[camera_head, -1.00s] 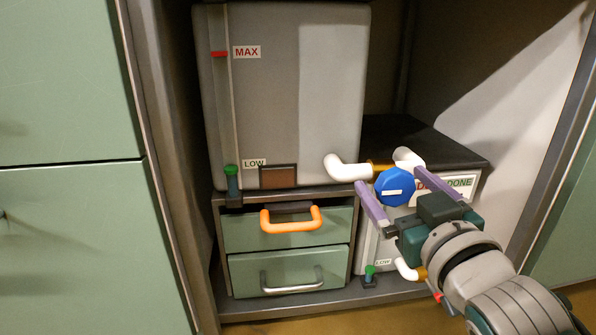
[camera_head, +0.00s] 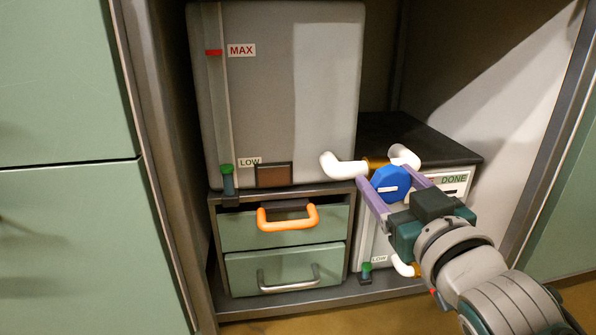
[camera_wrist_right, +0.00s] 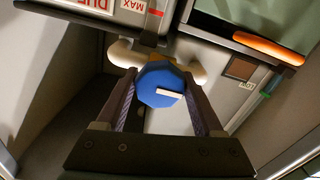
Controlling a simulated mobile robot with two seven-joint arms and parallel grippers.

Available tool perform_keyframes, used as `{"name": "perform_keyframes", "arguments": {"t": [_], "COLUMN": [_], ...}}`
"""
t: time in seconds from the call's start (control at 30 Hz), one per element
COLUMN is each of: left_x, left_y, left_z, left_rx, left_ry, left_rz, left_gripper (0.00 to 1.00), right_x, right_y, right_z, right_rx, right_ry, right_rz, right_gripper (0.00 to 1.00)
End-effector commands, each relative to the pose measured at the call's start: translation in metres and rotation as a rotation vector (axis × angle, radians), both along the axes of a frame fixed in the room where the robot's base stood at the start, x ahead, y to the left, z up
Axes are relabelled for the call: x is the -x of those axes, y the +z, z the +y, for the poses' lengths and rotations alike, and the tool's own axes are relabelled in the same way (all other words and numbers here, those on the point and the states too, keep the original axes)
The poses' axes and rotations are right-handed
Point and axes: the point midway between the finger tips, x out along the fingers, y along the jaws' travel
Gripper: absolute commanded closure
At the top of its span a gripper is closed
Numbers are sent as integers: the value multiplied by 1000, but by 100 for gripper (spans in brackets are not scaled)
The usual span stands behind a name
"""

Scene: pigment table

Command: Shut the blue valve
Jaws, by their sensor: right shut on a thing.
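The blue valve (camera_head: 391,183) is a faceted knob with a white bar mark, set on a brass fitting (camera_head: 377,165) between white pipe elbows. My right gripper (camera_head: 389,182) has its two purple fingers on either side of the knob and is shut on it. In the right wrist view the blue valve (camera_wrist_right: 162,84) sits between the fingertips, its white mark lying nearly level and pointing right. My left gripper is not in view.
A large grey tank (camera_head: 325,90) with MAX and LOW labels stands on a drawer unit (camera_head: 240,240) with an orange handle (camera_head: 288,217). A smaller white tank (camera_head: 455,185) with a DONE label stands at right. Cabinet walls enclose both sides.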

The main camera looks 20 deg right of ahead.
Motion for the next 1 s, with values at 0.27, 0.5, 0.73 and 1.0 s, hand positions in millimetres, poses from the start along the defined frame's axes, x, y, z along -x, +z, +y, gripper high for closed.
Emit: {"name": "perform_keyframes", "arguments": {"t": [0.27,0.5,0.73,1.0], "left_x": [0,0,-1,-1], "left_y": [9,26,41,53], "left_z": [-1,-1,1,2], "left_rx": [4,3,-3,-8], "left_ry": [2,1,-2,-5], "left_rz": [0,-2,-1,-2], "left_gripper": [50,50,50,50], "right_x": [0,0,0,1], "right_y": [1,3,2,1], "right_z": [0,-1,-1,-1], "right_rx": [-79,-252,-463,-713], "right_ry": [-1,-2,0,-1], "right_rz": [-16,-57,-107,-166], "right_gripper": [86,86,86,86]}}
